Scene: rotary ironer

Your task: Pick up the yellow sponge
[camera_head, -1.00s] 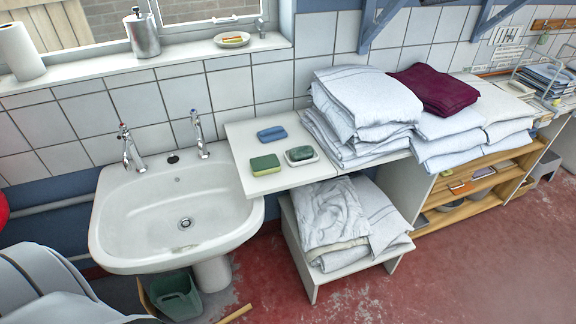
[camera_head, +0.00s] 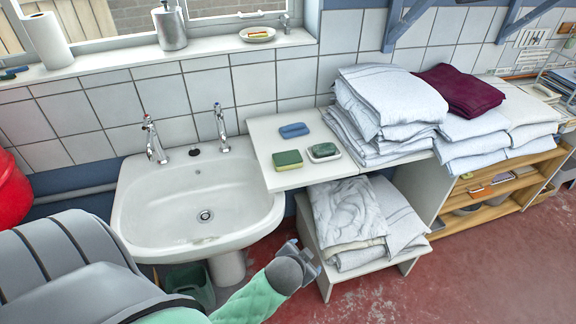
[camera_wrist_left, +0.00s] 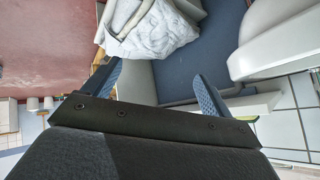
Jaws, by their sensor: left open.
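The yellow sponge (camera_head: 287,160) has a green top layer and a thin yellow lower edge. It lies on the white shelf (camera_head: 295,180) right of the sink in the head view. My left gripper (camera_head: 310,262) is in front of and below that shelf, clear of the sponge. In the left wrist view my left gripper (camera_wrist_left: 158,88) has its two blue-grey fingers wide apart with nothing between them. My right gripper is not in view.
A blue sponge-like block (camera_head: 294,130) and a dish with a dark green piece (camera_head: 323,151) lie near the sponge. The sink (camera_head: 160,205) is to the left. Folded linen (camera_head: 375,110) is stacked to the right, with more linen (camera_head: 345,215) on a low stand.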

